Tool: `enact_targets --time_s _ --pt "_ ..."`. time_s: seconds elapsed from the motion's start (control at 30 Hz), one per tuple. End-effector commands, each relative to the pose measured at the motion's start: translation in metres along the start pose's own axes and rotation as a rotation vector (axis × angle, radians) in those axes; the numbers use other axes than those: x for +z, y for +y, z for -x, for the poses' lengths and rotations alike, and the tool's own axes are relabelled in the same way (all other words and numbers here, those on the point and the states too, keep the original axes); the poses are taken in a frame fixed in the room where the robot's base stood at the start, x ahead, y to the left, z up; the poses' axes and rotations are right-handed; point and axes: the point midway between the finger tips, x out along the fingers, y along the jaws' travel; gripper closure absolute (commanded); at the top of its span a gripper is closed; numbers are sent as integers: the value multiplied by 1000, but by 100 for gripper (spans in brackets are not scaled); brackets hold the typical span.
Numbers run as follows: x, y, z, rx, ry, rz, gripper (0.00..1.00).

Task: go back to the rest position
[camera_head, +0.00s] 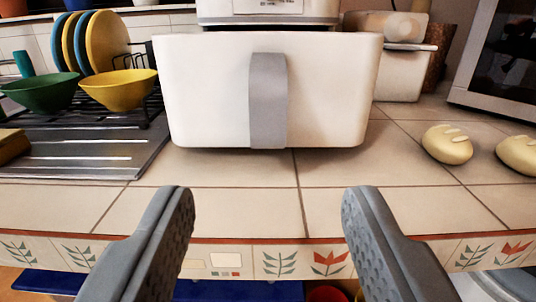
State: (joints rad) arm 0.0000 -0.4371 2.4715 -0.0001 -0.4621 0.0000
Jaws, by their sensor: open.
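My gripper (268,215) is open and empty. Its two grey fingers stand wide apart at the bottom of the view, in front of the tiled counter's front edge. Beyond them on the counter (235,200) is a white bin-shaped drawer (210,95) with a grey vertical handle (268,100). It appears pulled out from a white appliance (268,12) behind it. The fingers are apart from the handle. No rest position is marked in view.
A drying rack at left holds upright plates (107,40), a green bowl (40,92) and a yellow bowl (120,90). Two bread rolls (447,144) lie at right, near a microwave-like appliance (505,60). The counter's front middle is clear.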

Motion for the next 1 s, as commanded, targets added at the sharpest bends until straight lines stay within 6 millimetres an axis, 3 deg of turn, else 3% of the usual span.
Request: enact_targets --time_s 0.27,0.63,0.8,1.0 --pt "-39 0 37 0 0 0 49" --pt "-99 0 126 0 -24 0 49" --pt "-116 0 166 0 -35 0 49" --pt "-125 0 191 0 -46 0 49"
